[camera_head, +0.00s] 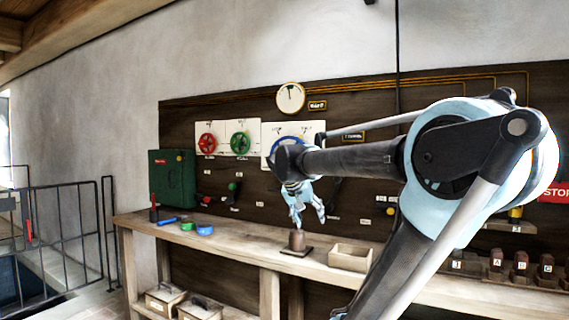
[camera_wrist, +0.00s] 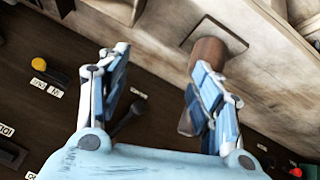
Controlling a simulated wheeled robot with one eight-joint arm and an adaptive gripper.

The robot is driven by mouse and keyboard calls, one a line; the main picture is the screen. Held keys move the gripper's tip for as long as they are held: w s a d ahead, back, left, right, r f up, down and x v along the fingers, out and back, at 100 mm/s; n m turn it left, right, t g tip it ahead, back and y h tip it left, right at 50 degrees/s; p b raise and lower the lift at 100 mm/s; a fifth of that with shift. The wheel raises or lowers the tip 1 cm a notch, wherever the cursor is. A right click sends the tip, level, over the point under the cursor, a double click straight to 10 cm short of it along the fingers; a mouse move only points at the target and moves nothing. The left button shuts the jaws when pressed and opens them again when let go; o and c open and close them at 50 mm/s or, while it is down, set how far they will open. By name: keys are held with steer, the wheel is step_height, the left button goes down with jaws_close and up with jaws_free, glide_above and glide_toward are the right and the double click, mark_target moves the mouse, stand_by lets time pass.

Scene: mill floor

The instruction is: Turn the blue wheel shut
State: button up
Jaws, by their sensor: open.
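The blue wheel (camera_head: 287,137) is on a white plate (camera_head: 268,131) on the dark wall panel. My arm covers most of it, so only part of its upper rim shows in the head view. My gripper (camera_head: 309,221) hangs below the wheel, pointing down above the bench. In the wrist view its two fingers (camera_wrist: 160,72) are spread, with nothing held between them. The blue wheel does not show in the wrist view.
A brown tapered block (camera_head: 297,241) stands on the bench (camera_head: 240,236) below my gripper, beside an open wooden box (camera_head: 349,257). Red (camera_head: 207,144) and green (camera_head: 240,143) wheels are left of the blue one. A green cabinet (camera_head: 172,179) stands further left.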

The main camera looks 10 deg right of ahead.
steer(key=w+a+r+m+t+h, duration=0.1)
steer(key=w+a+r+t, duration=0.1)
steer(key=w+a+r, duration=0.4)
steer(key=w+a+r+m+t+h, duration=0.1)
steer(key=w+a+r+t, duration=0.1)
steer(key=w+r, duration=0.75)
steer(key=w+a+r+m+t+h, duration=0.15)
steer(key=w+a+r, duration=0.25)
steer(key=w+r, duration=0.4)
steer(key=shift+y, duration=0.35)
steer(key=x, duration=1.5)
steer(key=shift+w+d, duration=0.1)
steer(key=shift+d, duration=0.35)
steer(key=shift+c, duration=0.5)
steer(key=c, duration=1)
